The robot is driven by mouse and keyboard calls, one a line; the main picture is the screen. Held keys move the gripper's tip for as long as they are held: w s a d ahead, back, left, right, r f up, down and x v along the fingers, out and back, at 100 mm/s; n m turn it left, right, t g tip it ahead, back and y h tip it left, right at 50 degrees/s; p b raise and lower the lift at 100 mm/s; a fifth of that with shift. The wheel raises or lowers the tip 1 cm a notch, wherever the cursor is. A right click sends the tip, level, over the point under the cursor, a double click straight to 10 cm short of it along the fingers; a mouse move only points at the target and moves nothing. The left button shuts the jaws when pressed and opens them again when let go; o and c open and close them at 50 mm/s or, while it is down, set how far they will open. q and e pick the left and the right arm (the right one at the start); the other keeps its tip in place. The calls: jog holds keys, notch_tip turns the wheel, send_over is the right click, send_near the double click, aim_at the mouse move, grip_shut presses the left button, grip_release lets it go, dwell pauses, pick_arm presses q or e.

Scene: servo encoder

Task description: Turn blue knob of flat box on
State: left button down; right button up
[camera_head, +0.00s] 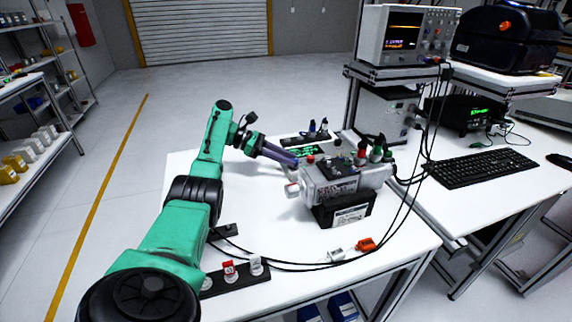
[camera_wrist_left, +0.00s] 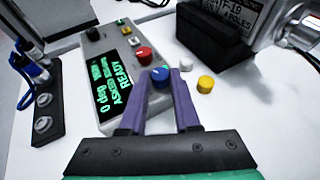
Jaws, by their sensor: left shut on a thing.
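The flat box (camera_wrist_left: 118,44) is grey, with a black display (camera_wrist_left: 115,88) showing green text that includes "0 deg" and "READY". Its blue knob (camera_wrist_left: 160,77) is between the fingertips of my left gripper (camera_wrist_left: 163,74), which is shut on it. A red knob (camera_wrist_left: 145,55) sits just beyond the blue one. In the head view the box's display (camera_head: 303,151) shows behind the purple fingers of my left gripper (camera_head: 292,159); the blue knob is hidden there. My right gripper is not in view.
A silver motor unit (camera_head: 336,187) in a black cradle (camera_head: 343,212) stands close to the right of my fingers. Yellow (camera_wrist_left: 206,84) and white (camera_wrist_left: 187,61) caps lie nearby. Black cables cross the table front. A black strip with blue plugs (camera_wrist_left: 42,125) is beside the box.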

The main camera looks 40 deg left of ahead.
pick_arm(q)
jog(key=shift+d+f, duration=0.1)
jog(key=shift+f, duration=0.1)
jog(key=c, duration=0.6)
grip_release()
jog(key=shift+r, duration=0.1)
notch_tip(320, 180, up, 20)
jog(key=p, duration=0.3)
jog(key=shift+p, duration=0.3)
